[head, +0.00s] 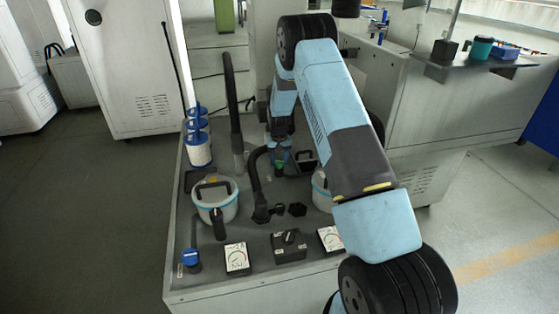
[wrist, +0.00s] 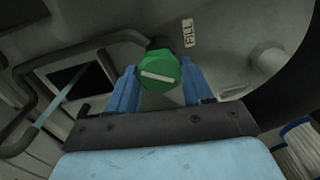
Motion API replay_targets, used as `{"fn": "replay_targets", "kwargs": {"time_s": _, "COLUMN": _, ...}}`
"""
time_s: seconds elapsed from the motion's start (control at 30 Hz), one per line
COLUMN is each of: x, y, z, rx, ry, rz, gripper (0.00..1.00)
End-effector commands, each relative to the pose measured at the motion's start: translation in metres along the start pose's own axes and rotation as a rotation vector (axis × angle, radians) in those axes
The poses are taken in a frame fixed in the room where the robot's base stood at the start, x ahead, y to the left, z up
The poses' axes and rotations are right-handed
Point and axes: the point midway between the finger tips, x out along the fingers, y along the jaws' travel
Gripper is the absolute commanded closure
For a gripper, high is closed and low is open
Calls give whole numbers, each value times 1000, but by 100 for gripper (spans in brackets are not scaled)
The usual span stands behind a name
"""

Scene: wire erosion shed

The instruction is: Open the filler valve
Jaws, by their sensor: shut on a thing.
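The filler valve has a green knob (wrist: 159,71) with a white bar across its face, set slightly tilted in the wrist view. A small "FILL" label (wrist: 188,33) is on the grey surface just beyond it. My gripper (wrist: 160,78) has its two blue fingers on either side of the knob and is shut on it. The valve's body is mostly hidden.
The bench (head: 240,295) also carries a lidded pot (head: 216,203), blue-and-white cylinders (head: 198,150), a blue-handled valve (head: 191,259), a dial gauge (head: 237,259) and a black switch box (head: 289,247). A black hose (head: 255,180) curves close to my gripper. My arm covers part of the right side.

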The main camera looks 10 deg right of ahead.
Motion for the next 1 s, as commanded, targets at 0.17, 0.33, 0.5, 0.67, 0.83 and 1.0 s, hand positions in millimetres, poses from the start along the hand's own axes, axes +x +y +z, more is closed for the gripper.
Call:
{"fn": "replay_targets", "kwargs": {"time_s": 0.17, "x": -1, "y": 0, "z": -1, "rx": 0, "ry": 3, "rz": -1, "gripper": 44}}
{"fn": "replay_targets", "kwargs": {"time_s": 0.33, "x": 0, "y": 0, "z": 0, "rx": 1, "ry": 2, "rz": 0, "gripper": 28}}
{"fn": "replay_targets", "kwargs": {"time_s": 0.5, "x": 0, "y": 0, "z": 0, "rx": 1, "ry": 1, "rz": 0, "gripper": 24}}
{"fn": "replay_targets", "kwargs": {"time_s": 0.67, "x": -2, "y": 0, "z": 0, "rx": 1, "ry": 1, "rz": 0, "gripper": 24}}
{"fn": "replay_targets", "kwargs": {"time_s": 0.83, "x": -20, "y": 0, "z": -1, "rx": 1, "ry": 3, "rz": 0, "gripper": 24}}
{"fn": "replay_targets", "kwargs": {"time_s": 1.0, "x": -52, "y": 0, "z": -1, "rx": 0, "ry": 3, "rz": 0, "gripper": 24}}
